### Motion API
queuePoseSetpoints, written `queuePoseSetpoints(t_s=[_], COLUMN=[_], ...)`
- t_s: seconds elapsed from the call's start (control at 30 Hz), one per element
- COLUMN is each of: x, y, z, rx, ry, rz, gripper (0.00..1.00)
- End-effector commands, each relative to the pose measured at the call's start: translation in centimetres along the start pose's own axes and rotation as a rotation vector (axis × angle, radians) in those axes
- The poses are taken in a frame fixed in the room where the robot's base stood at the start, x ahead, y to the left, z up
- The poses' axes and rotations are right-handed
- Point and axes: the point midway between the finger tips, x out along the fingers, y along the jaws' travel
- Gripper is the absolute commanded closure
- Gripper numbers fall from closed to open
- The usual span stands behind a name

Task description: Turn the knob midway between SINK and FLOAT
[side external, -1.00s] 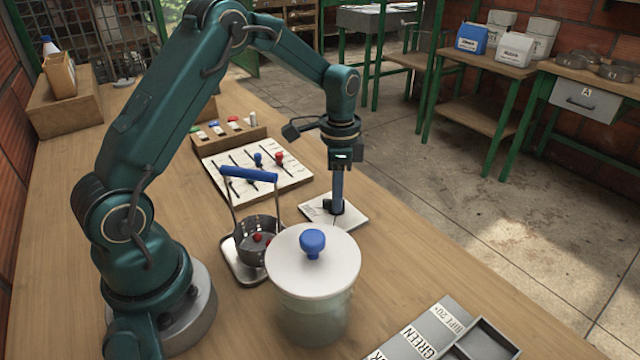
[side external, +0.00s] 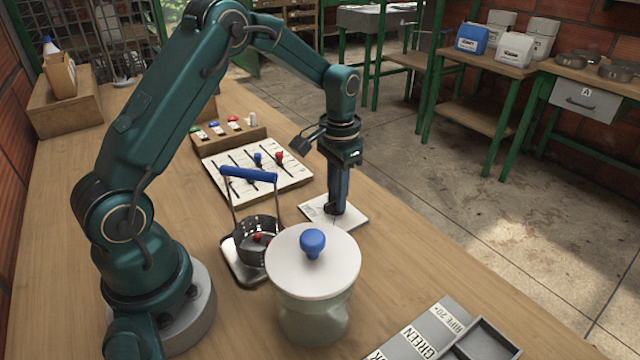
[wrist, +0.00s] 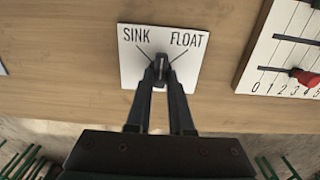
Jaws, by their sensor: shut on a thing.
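A white plate (wrist: 134,74) marked SINK at its left and FLOAT at its right lies on the bench; it also shows in the side view (side external: 352,218). A small dark knob (wrist: 161,62) stands at its middle. A thin line runs from it towards each word. My gripper (wrist: 161,76) is shut on the knob, one finger on each side, and hides part of it. In the wrist view the knob's narrow body points roughly straight up, between the two lines. In the side view my gripper (side external: 335,208) reaches down to the plate and hides the knob.
A slider board (side external: 290,188) with blue and red knobs lies behind the plate. A blue-handled basket (side external: 248,175) and a lidded jar (side external: 312,275) stand close by in front. Grey labelled trays (side external: 430,330) lie at the front right. Bare wood lies right of the plate.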

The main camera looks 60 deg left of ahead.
Motion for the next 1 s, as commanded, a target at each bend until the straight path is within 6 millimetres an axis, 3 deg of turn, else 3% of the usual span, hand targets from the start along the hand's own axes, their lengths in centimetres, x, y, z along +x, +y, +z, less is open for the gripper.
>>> queuePoseSetpoints(t_s=[0.4,0.43,0.5,0.83,1.0], x=[-0.2,-0.2,-0.2,-0.2,-2.1], y=[0.0,0.0,0.0,0.0,0.0], z=[0.0,0.0,0.0,0.0,-0.1], rx=[-0.008,-0.008,-0.008,-0.007,-0.007], ry=[0.002,0.002,0.002,0.002,0.006], rz=[0.001,0.001,0.000,0.000,-0.001], gripper=[1.00,0.76,0.50,0.50,0.50])
